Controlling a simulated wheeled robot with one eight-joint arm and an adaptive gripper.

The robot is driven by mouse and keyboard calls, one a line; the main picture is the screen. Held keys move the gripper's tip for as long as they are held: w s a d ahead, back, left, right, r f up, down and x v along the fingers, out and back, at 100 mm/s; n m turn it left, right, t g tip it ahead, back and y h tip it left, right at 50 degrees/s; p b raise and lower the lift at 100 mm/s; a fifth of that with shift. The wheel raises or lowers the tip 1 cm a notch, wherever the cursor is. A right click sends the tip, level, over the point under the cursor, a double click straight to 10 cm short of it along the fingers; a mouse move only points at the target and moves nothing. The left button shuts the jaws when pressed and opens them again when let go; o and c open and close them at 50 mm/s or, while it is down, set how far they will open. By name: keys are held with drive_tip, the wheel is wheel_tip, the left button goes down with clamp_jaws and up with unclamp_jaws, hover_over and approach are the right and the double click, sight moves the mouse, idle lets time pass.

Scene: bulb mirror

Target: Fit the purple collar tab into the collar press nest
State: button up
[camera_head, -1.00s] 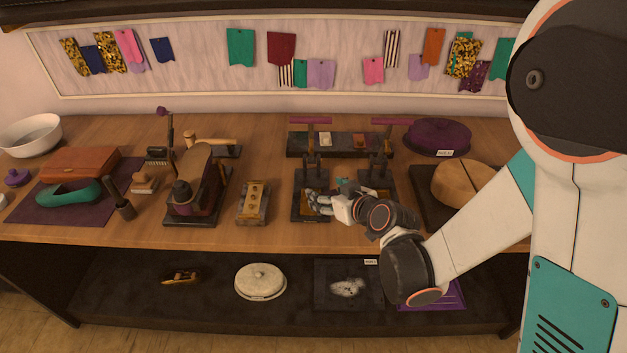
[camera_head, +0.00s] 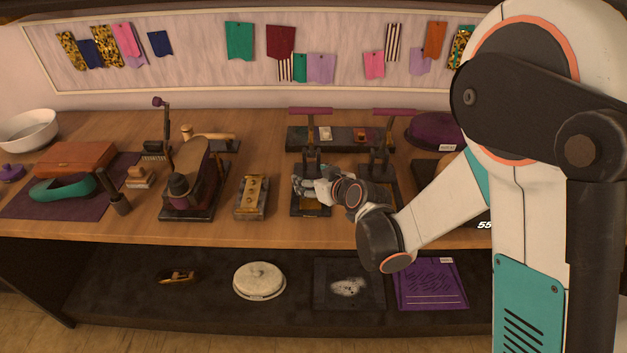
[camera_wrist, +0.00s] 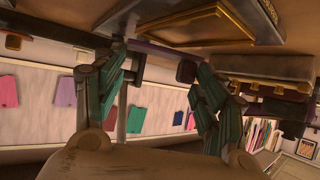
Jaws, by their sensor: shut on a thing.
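In the head view my gripper (camera_head: 304,188) is low over the left press (camera_head: 312,165), at its dark base with a brass-coloured nest (camera_head: 312,209). The tab appears apart from the nest, though the gap is hard to judge. In the head view the tab cannot be made out.
A second press (camera_head: 381,160) stands close to the right of my gripper. A brass-topped block (camera_head: 252,198) lies to the left, and a dark tray (camera_head: 345,139) is behind. My arm covers the table's right side. Bare table shows left of the block.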

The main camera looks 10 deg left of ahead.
drive_tip(key=shift+f+b, duration=0.45)
drive_tip(key=shift+f, duration=0.1)
drive_tip(key=o, duration=0.9)
drive_tip(key=shift+c, duration=0.2)
drive_tip(key=shift+r+p, duration=0.4)
drive_tip(key=shift+r, duration=0.15)
drive_tip(key=p+v, duration=0.3)
drive_tip(key=v, duration=0.9)
drive_tip(key=shift+d, duration=0.1)
